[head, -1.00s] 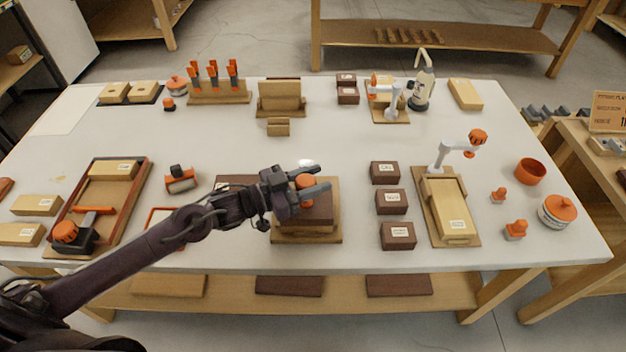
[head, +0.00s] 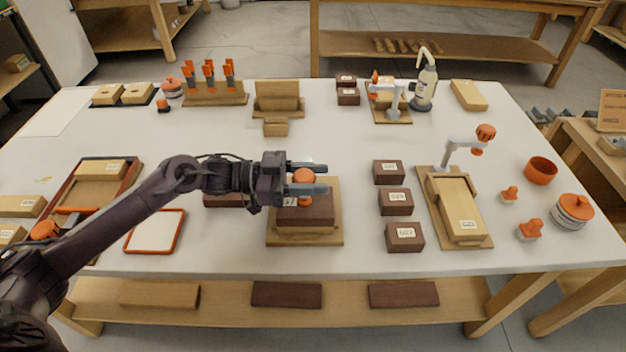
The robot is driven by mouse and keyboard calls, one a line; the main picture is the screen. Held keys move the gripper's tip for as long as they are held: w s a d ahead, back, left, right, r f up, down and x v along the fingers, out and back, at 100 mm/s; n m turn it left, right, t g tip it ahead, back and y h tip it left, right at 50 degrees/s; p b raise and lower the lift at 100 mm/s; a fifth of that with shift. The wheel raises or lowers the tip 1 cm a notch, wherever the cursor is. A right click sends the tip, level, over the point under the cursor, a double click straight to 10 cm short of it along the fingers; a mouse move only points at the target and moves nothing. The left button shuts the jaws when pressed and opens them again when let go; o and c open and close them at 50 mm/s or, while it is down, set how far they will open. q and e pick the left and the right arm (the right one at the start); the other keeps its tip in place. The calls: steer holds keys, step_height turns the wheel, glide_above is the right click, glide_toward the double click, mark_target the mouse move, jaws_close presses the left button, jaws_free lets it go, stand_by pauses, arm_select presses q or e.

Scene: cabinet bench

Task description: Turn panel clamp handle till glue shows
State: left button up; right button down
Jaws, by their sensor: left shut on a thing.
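My left gripper (head: 305,179) is shut on the orange handle (head: 303,175) of a clamp near the middle of the bench, one finger on each side. Below it a dark brown panel block (head: 306,215) lies on a light wood base (head: 277,236). The gripper hides much of this clamp, and I cannot make out any glue at the joint. Another clamp with an orange handle (head: 485,132) on a grey arm stands at the right over a light wood panel (head: 455,208). My right gripper is not in view.
Small dark labelled blocks (head: 396,201) stand in a column right of the held clamp. A third clamp (head: 393,100) and a glue bottle (head: 424,85) are at the back. A white pad with an orange rim (head: 155,231) lies front left.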

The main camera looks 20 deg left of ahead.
arm_select(q)
steer(key=o, duration=1)
steer(key=shift+c, duration=0.2)
steer(key=b+v, duration=0.1)
steer(key=v, duration=0.6)
steer(key=shift+a, duration=0.35)
steer(key=shift+s, duration=0.1)
